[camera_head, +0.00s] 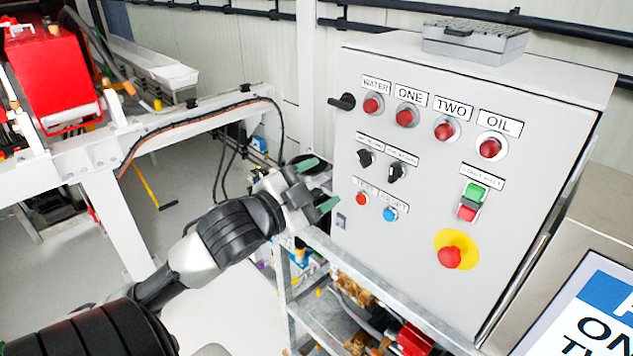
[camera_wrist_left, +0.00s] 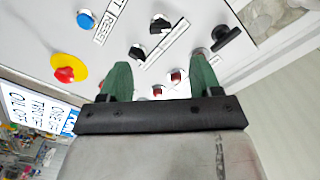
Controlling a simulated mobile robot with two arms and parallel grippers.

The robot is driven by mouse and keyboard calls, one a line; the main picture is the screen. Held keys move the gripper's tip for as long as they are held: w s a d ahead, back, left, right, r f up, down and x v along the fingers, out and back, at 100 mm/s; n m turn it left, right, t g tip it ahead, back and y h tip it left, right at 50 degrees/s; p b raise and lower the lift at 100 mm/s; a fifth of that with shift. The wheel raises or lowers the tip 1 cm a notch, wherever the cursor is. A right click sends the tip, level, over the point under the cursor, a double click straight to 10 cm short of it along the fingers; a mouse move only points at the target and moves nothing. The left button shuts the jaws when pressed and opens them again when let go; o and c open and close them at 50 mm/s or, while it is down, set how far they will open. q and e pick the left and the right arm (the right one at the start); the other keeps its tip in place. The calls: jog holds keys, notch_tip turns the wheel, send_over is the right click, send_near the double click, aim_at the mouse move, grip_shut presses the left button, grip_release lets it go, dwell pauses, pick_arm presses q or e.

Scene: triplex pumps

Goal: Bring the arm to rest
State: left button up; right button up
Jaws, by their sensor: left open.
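My left arm comes in from the lower left of the head view. My left gripper (camera_head: 318,184) is open and empty, its two green fingers apart, in front of the left side of a grey control panel (camera_head: 420,235). In the left wrist view the gripper (camera_wrist_left: 160,82) also shows open, with nothing between the fingers and the panel face beyond them. The panel's black side handle (camera_head: 342,102) and two black rotary switches (camera_head: 381,166) are near the gripper. I cannot tell if a finger touches the panel. My right gripper is not in view.
The panel carries red lamps (camera_head: 405,117), a blue button (camera_head: 390,214) and a red emergency stop (camera_head: 449,257) on yellow. A grey box (camera_head: 475,42) lies on top. A metal shelf frame (camera_head: 375,290) with parts stands below. A white steel frame (camera_head: 190,120) stands at left.

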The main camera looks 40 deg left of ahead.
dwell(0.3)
